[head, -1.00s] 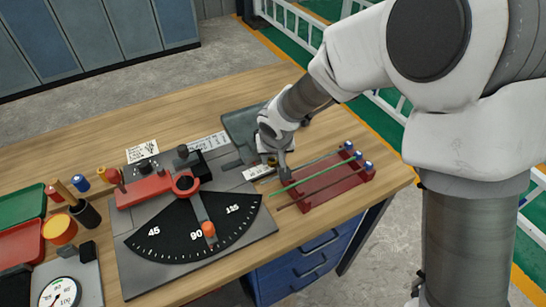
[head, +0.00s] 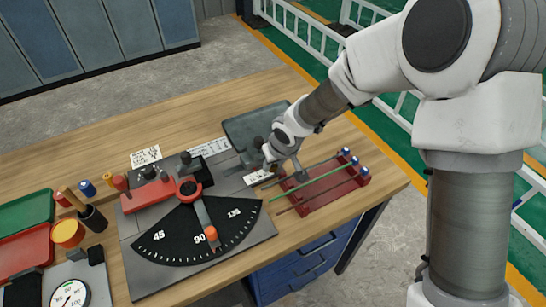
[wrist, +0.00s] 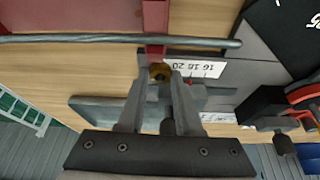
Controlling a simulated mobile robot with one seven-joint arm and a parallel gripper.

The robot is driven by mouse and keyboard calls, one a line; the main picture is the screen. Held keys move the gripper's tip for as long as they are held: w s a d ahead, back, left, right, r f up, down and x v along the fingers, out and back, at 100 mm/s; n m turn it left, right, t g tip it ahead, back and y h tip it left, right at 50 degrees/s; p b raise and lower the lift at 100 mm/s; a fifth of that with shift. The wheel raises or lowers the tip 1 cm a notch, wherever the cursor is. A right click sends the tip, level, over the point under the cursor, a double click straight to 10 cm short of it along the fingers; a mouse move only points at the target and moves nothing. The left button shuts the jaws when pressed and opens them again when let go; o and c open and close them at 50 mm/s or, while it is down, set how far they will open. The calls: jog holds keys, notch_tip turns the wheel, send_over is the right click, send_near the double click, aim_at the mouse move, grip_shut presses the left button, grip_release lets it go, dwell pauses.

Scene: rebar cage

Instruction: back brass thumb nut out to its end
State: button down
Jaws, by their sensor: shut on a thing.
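The brass thumb nut (wrist: 160,73) shows in the wrist view as a small gold-coloured piece between my fingertips, beside a red block (wrist: 155,22). My gripper (wrist: 161,68) is shut on it, and the fingers cover its sides. In the head view my gripper (head: 284,171) is low at the left end of the red rod rack (head: 322,194); the nut is hidden there by the hand. I cannot see the nut's thread or how far along it sits.
A grey rod (wrist: 110,39) crosses close in front of my fingertips. The rack carries a green rod (head: 317,188) and darker rods. A bending jig with a black angle dial (head: 185,238) lies to the left, a grey tray (head: 250,128) behind. Bare bench (head: 90,165) shows at the left rear.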

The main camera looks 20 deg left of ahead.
jog(key=n+p, duration=0.1)
jog(key=n+g+p, duration=0.1)
jog(key=p, duration=0.1)
jog(key=shift+w+d+r+n+y+p, duration=0.1)
jog(key=shift+r+n+y+p, duration=0.2)
jog(key=shift+n, duration=0.1)
jog(key=n+g+p, duration=0.1)
jog(key=n+p, duration=0.2)
jog(key=p, duration=0.1)
jog(key=shift+w+n+y, duration=0.15)
jog(key=shift+n+y, duration=0.15)
jog(key=n+p, duration=0.1)
jog(key=n+g, duration=0.1)
jog(key=shift+w+f+n+p, duration=0.1)
jog(key=shift+f+n+p, duration=0.1)
jog(key=shift+n+p, duration=0.15)
jog(key=shift+w+f+n+g+p, duration=0.1)
jog(key=shift+n+g+p, duration=0.2)
jog(key=shift+n+g, duration=0.75)
jog(key=shift+n+t, duration=0.35)
jog(key=shift+n, duration=0.15)
jog(key=c, duration=0.6)
grip_release()
